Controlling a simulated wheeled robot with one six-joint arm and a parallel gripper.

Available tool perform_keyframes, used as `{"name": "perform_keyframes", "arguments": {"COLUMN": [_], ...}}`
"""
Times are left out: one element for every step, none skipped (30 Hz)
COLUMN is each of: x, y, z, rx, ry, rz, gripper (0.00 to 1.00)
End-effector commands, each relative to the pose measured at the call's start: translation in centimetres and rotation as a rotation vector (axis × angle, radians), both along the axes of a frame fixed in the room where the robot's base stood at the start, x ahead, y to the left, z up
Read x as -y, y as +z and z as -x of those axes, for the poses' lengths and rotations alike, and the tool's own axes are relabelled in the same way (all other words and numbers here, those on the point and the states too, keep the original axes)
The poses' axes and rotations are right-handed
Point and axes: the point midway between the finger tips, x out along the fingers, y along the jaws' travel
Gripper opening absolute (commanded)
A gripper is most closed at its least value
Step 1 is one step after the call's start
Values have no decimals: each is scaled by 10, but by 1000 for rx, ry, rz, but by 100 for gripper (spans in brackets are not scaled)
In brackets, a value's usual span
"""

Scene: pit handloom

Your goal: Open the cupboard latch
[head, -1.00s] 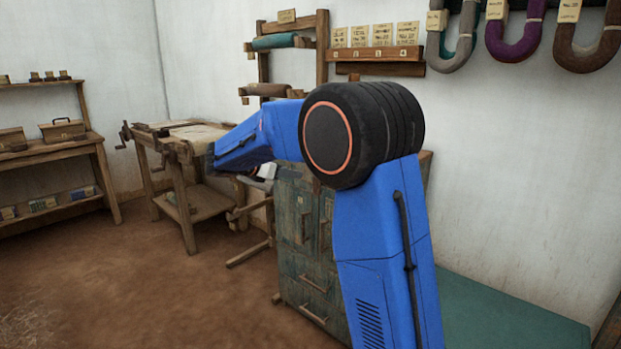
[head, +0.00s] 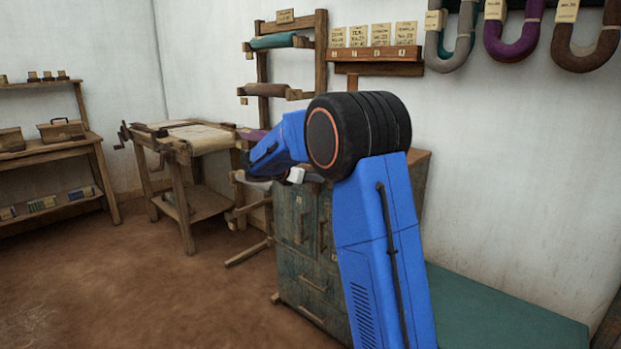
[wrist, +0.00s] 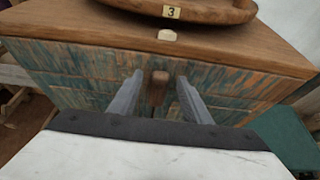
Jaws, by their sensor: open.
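The cupboard (head: 300,225) has worn blue-green paint and a wooden top, and stands behind my arm in the head view. In the wrist view its front (wrist: 85,75) lies just ahead of my gripper. A short upright wooden piece, seemingly the latch (wrist: 158,87), stands out from the upper front. My gripper (wrist: 160,76) is open, with one grey finger on each side of this piece. I see gaps on both sides and cannot tell whether either finger touches it. The fingers are not clear in the head view.
A wooden object with a number 3 tag (wrist: 171,12) rests on the cupboard top (wrist: 70,28), near a small pale knob (wrist: 167,35). A green bench (head: 500,312) lies to the right. A wooden worktable (head: 190,140) stands behind left. The brown floor (head: 150,290) is clear at front left.

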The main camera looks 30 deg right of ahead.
Motion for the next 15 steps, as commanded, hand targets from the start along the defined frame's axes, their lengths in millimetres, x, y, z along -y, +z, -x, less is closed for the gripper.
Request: {"name": "perform_keyframes", "arguments": {"x": [0,0,0,0,0,0,0,0,0,0,0,0,0,0,0], "y": [0,0,0,0,0,0,0,0,0,0,0,0,0,0,0], "z": [0,0,0,0,0,0,0,0,0,0,0,0,0,0,0], "rx": [0,0,0,0,0,0,0,0,0,0,0,0,0,0,1], "ry": [0,0,0,0,0,0,0,0,0,0,0,0,0,0,0], "rz": [0,0,0,0,0,0,0,0,0,0,0,0,0,0,0], "gripper": [44,44,44,44,44,41,34,27,17,10,3,2,2,2,2]}}
